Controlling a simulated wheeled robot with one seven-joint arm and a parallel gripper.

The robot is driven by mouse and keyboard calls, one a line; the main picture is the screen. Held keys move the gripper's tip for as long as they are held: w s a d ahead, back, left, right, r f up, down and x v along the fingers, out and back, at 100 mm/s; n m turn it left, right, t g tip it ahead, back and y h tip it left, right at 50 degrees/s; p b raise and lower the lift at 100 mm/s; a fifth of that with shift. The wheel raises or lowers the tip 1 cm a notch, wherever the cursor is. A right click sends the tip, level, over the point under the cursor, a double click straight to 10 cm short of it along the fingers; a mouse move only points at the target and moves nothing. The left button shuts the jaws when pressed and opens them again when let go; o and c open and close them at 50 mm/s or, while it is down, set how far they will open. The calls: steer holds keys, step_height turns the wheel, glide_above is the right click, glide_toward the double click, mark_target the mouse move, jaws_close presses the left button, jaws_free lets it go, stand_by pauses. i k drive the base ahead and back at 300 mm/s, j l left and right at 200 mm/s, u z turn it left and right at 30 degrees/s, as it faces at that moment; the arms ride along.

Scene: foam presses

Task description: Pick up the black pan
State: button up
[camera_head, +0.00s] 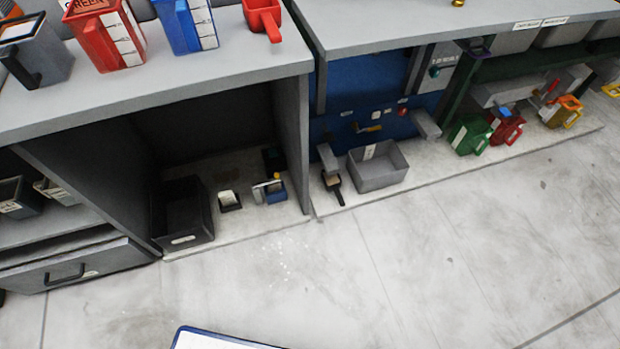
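A small black pan (340,196) with a straight handle rests on the pale low ledge near the floor, just right of the grey upright panel. Its handle points down toward the open floor, and something tan shows inside its square bowl. A grey bin (383,180) stands close to its right. My gripper is not in view.
A large black bin (182,238), a small black box (230,208) and a small blue container (275,197) stand in the dark bay left of the panel (291,150). Green (468,136) and red (508,130) jugs stand farther right. The grey floor (400,270) in front is clear.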

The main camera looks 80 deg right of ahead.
mark_target(332, 182)
steer(key=k+l+u, duration=0.55)
steer(key=k+u, duration=0.15)
steer(key=k+l+u, duration=0.1)
steer(key=k+l, duration=0.15)
steer(key=k, duration=0.35)
steer(key=k+l, duration=0.2)
steer(key=k, duration=0.4)
steer(key=k+l+u, duration=0.15)
steer(key=k, duration=0.5)
steer(key=k+l+u, duration=0.1)
steer(key=k, duration=0.5)
steer(key=l, duration=0.1)
